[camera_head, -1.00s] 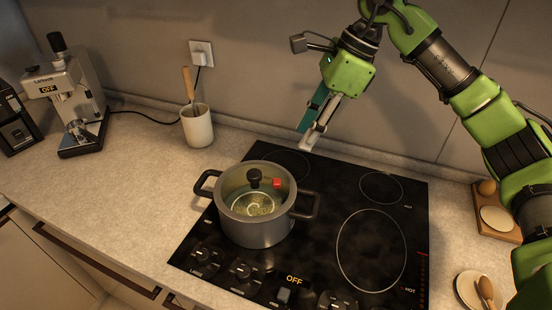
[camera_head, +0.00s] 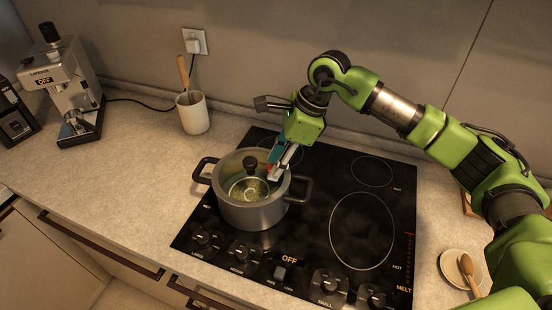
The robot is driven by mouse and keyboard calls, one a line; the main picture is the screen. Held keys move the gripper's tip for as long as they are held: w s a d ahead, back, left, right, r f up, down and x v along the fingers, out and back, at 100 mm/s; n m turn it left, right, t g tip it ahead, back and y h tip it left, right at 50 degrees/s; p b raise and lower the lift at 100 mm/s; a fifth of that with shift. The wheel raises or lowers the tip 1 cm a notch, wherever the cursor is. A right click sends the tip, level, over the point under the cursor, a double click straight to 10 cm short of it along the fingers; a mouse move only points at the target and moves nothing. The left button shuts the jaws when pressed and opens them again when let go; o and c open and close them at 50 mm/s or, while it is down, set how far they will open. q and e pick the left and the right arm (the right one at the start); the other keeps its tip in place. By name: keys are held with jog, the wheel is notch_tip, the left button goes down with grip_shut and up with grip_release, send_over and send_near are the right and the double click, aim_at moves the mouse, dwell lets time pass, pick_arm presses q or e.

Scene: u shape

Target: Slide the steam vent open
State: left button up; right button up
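A grey pot (camera_head: 251,213) with two side handles stands on the left front of the black cooktop. It has a glass lid with a black knob (camera_head: 250,163). The red steam vent (camera_head: 270,168) is on the lid, right of the knob, and is now mostly covered by my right gripper (camera_head: 275,174). The fingertips are at the lid's right rim, at or just above the vent. I cannot tell whether they touch it or how far apart the fingers are. My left gripper is not in view.
The cooktop (camera_head: 318,250) shows OFF and has knobs along its front edge. A utensil crock (camera_head: 193,113) and a coffee machine (camera_head: 68,90) stand at the left. A saucer with a wooden spoon (camera_head: 466,268) lies at the right. The right burners are empty.

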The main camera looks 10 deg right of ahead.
grip_shut()
jog(key=shift+d+f+b, duration=0.2)
jog(key=shift+d+b, duration=0.2)
jog(key=shift+b, duration=0.15)
jog(key=shift+s+d+b, duration=0.1)
jog(key=shift+d+b, duration=0.3)
jog(key=shift+d+r, duration=0.1)
jog(key=shift+d, duration=0.1)
jog(key=shift+r, duration=0.1)
grip_release()
jog(key=shift+s, duration=0.1)
